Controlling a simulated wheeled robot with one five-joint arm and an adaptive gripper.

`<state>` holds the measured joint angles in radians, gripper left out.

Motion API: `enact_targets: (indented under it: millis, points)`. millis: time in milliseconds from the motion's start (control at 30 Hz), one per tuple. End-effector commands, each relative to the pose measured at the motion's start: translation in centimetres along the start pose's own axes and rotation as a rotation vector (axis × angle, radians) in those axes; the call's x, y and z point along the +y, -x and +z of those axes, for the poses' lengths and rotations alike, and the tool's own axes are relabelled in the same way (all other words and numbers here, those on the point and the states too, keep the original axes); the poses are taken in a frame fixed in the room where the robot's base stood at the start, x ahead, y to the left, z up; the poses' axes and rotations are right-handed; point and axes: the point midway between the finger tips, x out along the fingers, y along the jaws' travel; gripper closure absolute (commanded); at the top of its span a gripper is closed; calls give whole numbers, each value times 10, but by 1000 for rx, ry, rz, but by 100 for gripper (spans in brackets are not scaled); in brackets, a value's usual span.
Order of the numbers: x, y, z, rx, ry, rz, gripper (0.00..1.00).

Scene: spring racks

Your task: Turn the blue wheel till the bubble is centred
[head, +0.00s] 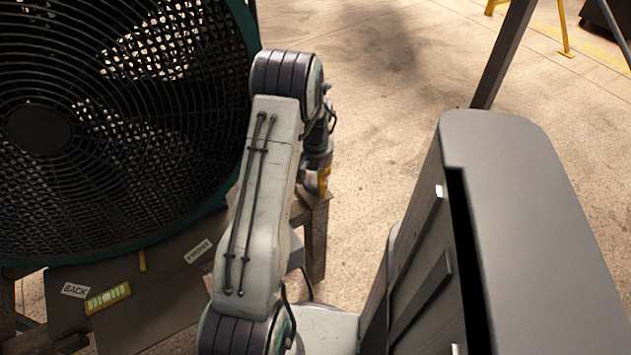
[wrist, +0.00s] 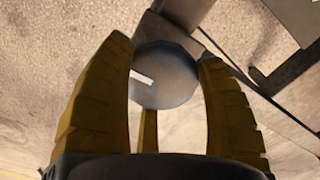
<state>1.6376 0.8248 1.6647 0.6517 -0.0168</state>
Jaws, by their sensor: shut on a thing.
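The wheel (wrist: 166,76) is a round grey-blue disc with a white mark on its left part, in the wrist view. My gripper (wrist: 166,72) has its yellow fingers on both sides of the disc, shut on it. In the head view my gripper (head: 324,180) is mostly hidden behind my arm, and the wheel cannot be made out. The yellow-green level vial (head: 107,298) lies on a dark plate (head: 160,280) below the large fan. The bubble is too small to place with certainty.
A large fan (head: 40,128) with a dark grille stands at left, close to my arm. A "BACK" label (head: 74,290) and another white label (head: 198,251) are on the plate. A dark post (head: 503,55) stands at upper right. The concrete floor (head: 390,80) beyond is open.

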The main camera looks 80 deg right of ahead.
Motion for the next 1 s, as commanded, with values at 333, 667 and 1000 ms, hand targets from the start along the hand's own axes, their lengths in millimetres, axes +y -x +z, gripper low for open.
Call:
enact_targets:
  millis: [333,667,1000]
  points:
    - [0,-1,1,-3,-38,0,65]
    - [0,-1,1,-3,-37,0,28]
    - [0,0,0,-1,-36,0,6]
